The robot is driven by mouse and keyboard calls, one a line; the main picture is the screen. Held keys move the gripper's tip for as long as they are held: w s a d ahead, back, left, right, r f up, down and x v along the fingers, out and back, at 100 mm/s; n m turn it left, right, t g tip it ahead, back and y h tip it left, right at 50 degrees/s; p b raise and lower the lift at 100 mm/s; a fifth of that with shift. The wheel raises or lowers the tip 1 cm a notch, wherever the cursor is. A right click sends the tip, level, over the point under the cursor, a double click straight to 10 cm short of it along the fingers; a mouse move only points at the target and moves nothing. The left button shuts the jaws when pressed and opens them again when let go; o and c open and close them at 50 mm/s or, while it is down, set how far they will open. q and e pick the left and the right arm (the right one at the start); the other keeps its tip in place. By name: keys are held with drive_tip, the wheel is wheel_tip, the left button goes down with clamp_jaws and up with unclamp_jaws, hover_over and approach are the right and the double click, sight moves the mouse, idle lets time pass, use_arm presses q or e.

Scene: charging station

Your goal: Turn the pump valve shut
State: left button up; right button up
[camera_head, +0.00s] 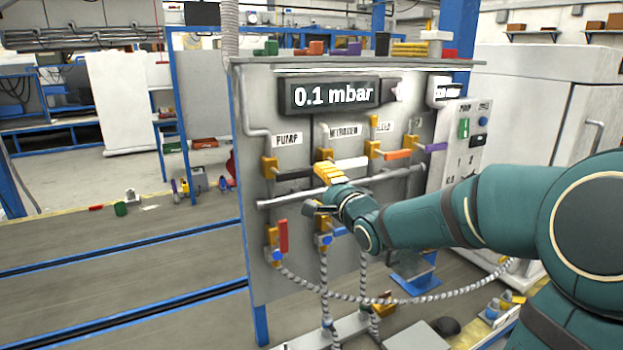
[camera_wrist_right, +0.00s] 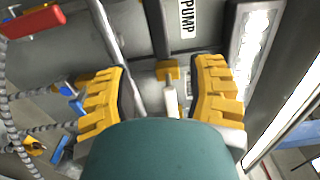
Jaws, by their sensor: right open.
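The pump valve is below the PUMP label (camera_head: 287,139) on the grey panel. Its yellow body (camera_head: 270,167) carries a black handle (camera_head: 295,174) that lies nearly level, pointing right. In the right wrist view the black handle (camera_wrist_right: 157,27) shows at the top beside the PUMP label (camera_wrist_right: 187,17); the valve body is out of that view. My right gripper (camera_head: 319,190) is open in front of the panel, right of the pump valve. In the right wrist view its yellow fingers (camera_wrist_right: 160,92) are apart, with the neighbouring valve's white handle between them in the picture; contact cannot be told.
The white-handled nitrogen valve (camera_head: 351,162) is directly by my gripper. An orange handle (camera_head: 398,155) and a purple handle (camera_head: 435,147) are further right. A horizontal pipe (camera_head: 300,199) crosses below. A red handle (camera_head: 283,235) is lower left. The display (camera_head: 333,95) reads 0.1 mbar.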

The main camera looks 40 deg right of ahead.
drive_tip(key=v, duration=0.3)
drive_tip(key=shift+s, duration=0.1)
idle(0.5)
drive_tip(key=w+a+f+n+g+y, duration=0.25)
drive_tip(key=a+f, duration=0.35)
drive_tip(key=f, duration=0.4)
drive_tip(key=w+a+f+n+g+y, duration=0.2)
drive_tip(key=a+f+n, duration=0.2)
drive_tip(key=a+f, duration=0.4)
drive_tip(key=w+a+f+n+g+y, duration=0.25)
drive_tip(key=a+f, duration=0.25)
drive_tip(key=f, duration=0.6)
drive_tip(key=s+a+f+n+g+y, duration=0.2)
drive_tip(key=s+a+f+n+g, duration=0.6)
drive_tip(key=s+a+f, duration=0.8)
drive_tip(key=a+f+n, duration=0.3)
drive_tip(key=shift+a+g+y, duration=0.2)
drive_tip(key=shift+g+y, duration=0.1)
drive_tip(key=shift+f, duration=0.15)
drive_tip(key=shift+c, duration=0.8)
